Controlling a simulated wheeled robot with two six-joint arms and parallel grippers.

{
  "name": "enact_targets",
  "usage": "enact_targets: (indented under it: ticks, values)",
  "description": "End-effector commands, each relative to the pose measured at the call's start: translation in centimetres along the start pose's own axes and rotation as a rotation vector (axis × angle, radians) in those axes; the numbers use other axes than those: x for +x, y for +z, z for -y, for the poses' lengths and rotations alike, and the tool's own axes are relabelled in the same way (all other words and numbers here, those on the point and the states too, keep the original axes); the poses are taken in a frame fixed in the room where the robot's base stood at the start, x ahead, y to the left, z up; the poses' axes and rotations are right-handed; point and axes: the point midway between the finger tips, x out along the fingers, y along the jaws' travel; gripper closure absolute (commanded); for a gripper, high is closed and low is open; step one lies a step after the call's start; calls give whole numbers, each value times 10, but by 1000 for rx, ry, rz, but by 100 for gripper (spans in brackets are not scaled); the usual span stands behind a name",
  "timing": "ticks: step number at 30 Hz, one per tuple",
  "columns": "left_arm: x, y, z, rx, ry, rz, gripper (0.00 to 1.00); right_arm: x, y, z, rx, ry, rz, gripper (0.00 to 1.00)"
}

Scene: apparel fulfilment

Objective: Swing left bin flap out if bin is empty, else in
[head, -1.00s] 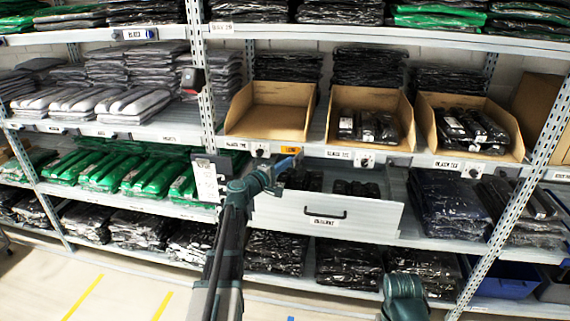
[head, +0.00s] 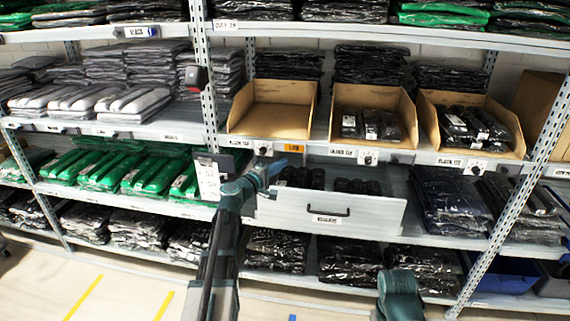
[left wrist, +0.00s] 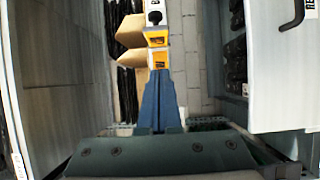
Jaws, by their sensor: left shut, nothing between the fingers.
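The left bin (head: 272,108) is an open cardboard bin on the middle shelf, and it is empty. On the shelf edge below it are a dark knob on a white plate (head: 263,148) and a small orange flap (head: 293,148) to its right. My left gripper (head: 283,164) is shut and empty, just below the orange flap in the head view. In the left wrist view its fingers (left wrist: 158,72) are together, pointing at the orange-yellow piece (left wrist: 157,48), with the dark knob (left wrist: 154,17) beyond. I cannot tell whether they touch it.
The middle bin (head: 372,118) and right bin (head: 470,125) hold dark bagged packs. A pulled-out grey drawer (head: 370,218) stands right beside my left gripper. A hanging white tag (head: 208,180) is to the left. Green packs (head: 90,170) fill the lower left shelf.

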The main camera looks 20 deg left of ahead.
Motion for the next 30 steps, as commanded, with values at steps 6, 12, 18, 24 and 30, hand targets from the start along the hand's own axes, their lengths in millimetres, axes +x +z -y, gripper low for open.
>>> enact_targets:
  ticks: [6,12,18,24,30]
  values:
    - [-40,12,0,0,0,-2,100,0,0,0,1,0,0,50]
    - [-68,18,0,0,0,-2,100,0,0,0,0,0,0,50]
    - [-79,21,0,0,0,0,100,0,0,0,0,0,0,50]
    - [-80,21,0,0,0,0,100,0,0,0,1,0,0,50]
    - [-78,26,1,7,-7,11,100,0,0,0,1,0,0,50]
